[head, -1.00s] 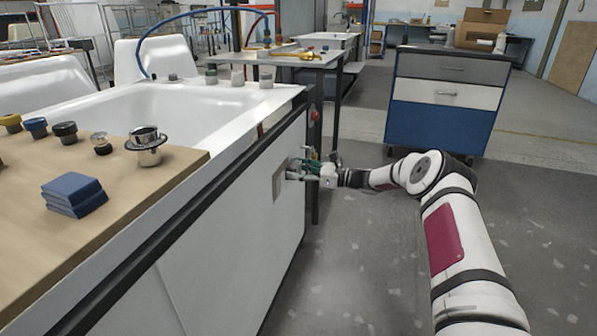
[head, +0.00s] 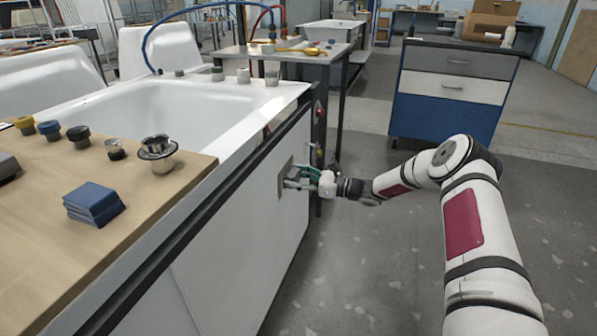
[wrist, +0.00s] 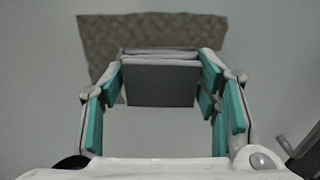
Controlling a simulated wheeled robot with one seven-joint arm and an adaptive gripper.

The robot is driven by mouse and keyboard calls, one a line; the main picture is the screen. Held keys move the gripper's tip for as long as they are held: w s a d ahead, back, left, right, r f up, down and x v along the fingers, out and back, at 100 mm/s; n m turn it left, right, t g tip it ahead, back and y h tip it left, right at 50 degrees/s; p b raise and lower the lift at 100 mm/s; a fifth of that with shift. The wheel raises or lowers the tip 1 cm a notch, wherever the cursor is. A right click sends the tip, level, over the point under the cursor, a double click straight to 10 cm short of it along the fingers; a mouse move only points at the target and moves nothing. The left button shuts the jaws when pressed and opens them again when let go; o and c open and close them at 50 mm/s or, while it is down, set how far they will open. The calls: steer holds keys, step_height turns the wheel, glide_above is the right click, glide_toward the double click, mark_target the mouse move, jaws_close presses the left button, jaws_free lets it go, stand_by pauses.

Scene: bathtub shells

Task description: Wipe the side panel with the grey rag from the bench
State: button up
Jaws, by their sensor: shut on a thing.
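My gripper (head: 308,178) is at the white side panel (head: 232,243) of the tub, beside its far end. In the wrist view my gripper (wrist: 160,75) is shut on the folded grey rag (wrist: 160,86), held between its green-padded fingers. The rag also shows as a small grey shape in the head view (head: 293,183). A brownish-grey stained patch (wrist: 103,40) lies on the panel just beyond the rag, which hides part of it; it shows in the head view (head: 284,180) too. I cannot tell for sure whether the rag touches the panel.
The wooden bench top (head: 145,215) holds a stack of blue cloths (head: 93,203), a chrome drain fitting (head: 158,152) and several knobs. A blue drawer cabinet (head: 447,120) stands behind my arm. The floor right of the panel is clear.

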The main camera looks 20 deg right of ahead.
mark_target(299, 168)
steer(key=shift+s+a+p, duration=0.7)
steer(key=shift+s+p, duration=0.05)
steer(key=shift+s, duration=0.2)
steer(key=shift+s+a+p, duration=0.65)
steer(key=shift+s+p, duration=0.1)
steer(key=shift+s, duration=0.15)
steer(key=shift+s+a+p, duration=1.15)
steer(key=shift+s+p, duration=0.1)
steer(key=shift+s, duration=0.1)
steer(key=shift+r+p, duration=0.75)
steer(key=shift+r, duration=0.4)
steer(key=shift+w+d+f+b, duration=0.15)
steer(key=shift+w+d+b, duration=0.7)
steer(key=shift+w+b, duration=0.25)
steer(key=shift+w+d+f+b, duration=0.1)
steer(key=shift+w+d+b, duration=0.75)
steer(key=shift+w+b, duration=0.25)
steer(key=shift+w+d+r+b, duration=0.1)
steer(key=shift+w+d+b, duration=0.45)
steer(key=shift+w+b, duration=0.25)
steer(key=shift+w+d+b, duration=1.1)
steer(key=shift+w+b, duration=0.2)
steer(key=shift+w, duration=0.1)
steer(key=shift+w+d+b, duration=0.4)
steer(key=shift+w+b, duration=0.2)
steer(key=shift+w+d+b, duration=0.35)
steer(key=shift+w+b, duration=0.2)
steer(key=shift+w, duration=0.05)
steer(key=shift+w+d, duration=0.2)
steer(key=shift+w, duration=0.15)
